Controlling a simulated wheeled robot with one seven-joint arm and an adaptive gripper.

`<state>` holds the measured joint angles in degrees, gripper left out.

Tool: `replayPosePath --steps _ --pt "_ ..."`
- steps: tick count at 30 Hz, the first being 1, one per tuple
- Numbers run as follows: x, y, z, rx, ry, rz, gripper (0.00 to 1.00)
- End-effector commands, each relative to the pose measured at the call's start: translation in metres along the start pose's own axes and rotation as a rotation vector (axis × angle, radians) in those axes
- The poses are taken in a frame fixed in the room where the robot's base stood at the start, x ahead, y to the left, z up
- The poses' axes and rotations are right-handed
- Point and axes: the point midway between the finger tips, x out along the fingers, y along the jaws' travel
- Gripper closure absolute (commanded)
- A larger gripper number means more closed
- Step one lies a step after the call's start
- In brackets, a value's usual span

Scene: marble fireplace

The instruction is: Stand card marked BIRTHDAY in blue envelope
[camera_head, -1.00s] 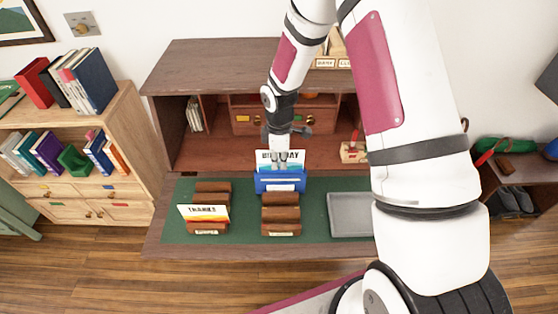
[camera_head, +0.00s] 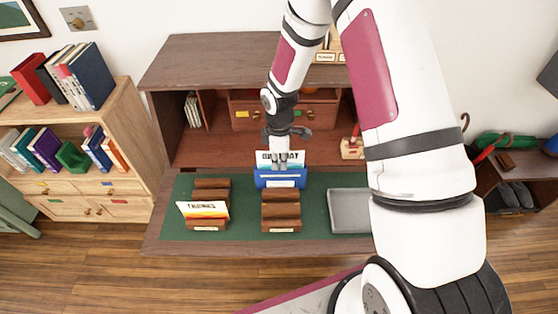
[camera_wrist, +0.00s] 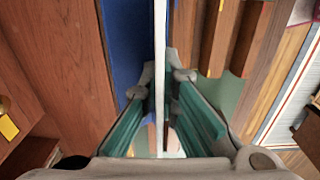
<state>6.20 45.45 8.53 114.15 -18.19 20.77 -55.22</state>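The white and blue card marked BIRTHDAY (camera_head: 295,157) stands upright at the blue envelope (camera_head: 280,180) on the desk, its lower part hidden behind the envelope's front. My gripper (camera_head: 281,163) points down at the card's top, in front of part of the lettering. In the wrist view my gripper (camera_wrist: 160,78) has its fingertips close on both sides of the card, seen edge-on as a pale strip (camera_wrist: 160,35). The fingers appear shut on it. The blue envelope also shows in the wrist view (camera_wrist: 125,45), left of the card. How deep the card sits is hidden.
A THANKS card (camera_head: 203,209) stands in brown holders at the left. More brown holders (camera_head: 281,211) stand in front of the envelope. A grey tray (camera_head: 349,212) lies to the right on the green mat (camera_head: 245,218). The desk's upper shelf (camera_head: 225,50) stands behind.

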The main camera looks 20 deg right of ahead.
Motion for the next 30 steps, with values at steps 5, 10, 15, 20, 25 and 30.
replayPosePath --steps 5,10,15,20,25,30 --pt "0.000 0.000 0.000 0.000 0.000 -0.001 1.00" --pt "0.001 0.000 0.000 0.000 0.000 -0.001 0.82" --pt "0.001 0.000 0.000 0.000 0.000 0.000 0.72" --pt "0.000 0.000 0.000 0.000 0.000 0.000 0.72" --pt "-0.004 0.001 0.000 0.001 0.001 0.002 0.72" --pt "-0.017 0.001 0.000 0.001 0.001 0.002 0.72"
